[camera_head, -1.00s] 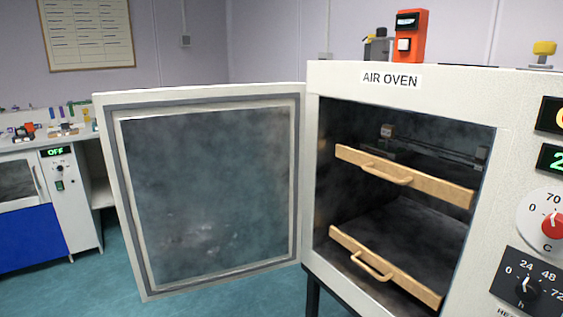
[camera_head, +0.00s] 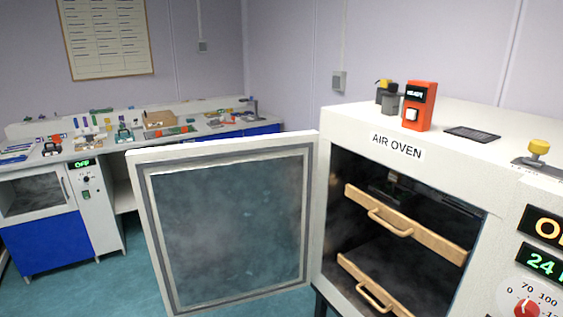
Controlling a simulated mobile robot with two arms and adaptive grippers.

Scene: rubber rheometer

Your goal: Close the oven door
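The air oven (camera_head: 410,175) stands at the right, white, with an "AIR OVEN" label on its front. Its door (camera_head: 230,225) is wide open and swung out to the left, with its dark inner panel facing me. The hinge side of the door meets the left edge of the oven opening. Inside the dark chamber are two wooden-fronted shelves with handles, the upper one (camera_head: 412,226) and the lower one (camera_head: 372,286). Neither of my grippers shows in this view.
An orange device (camera_head: 419,106), small dark items (camera_head: 389,98) and a yellow knob (camera_head: 538,148) are on the oven top. A dial and lit displays (camera_head: 543,262) are at the right. A cluttered bench (camera_head: 100,148) runs behind the door. Teal floor (camera_head: 75,290) is clear left of the door.

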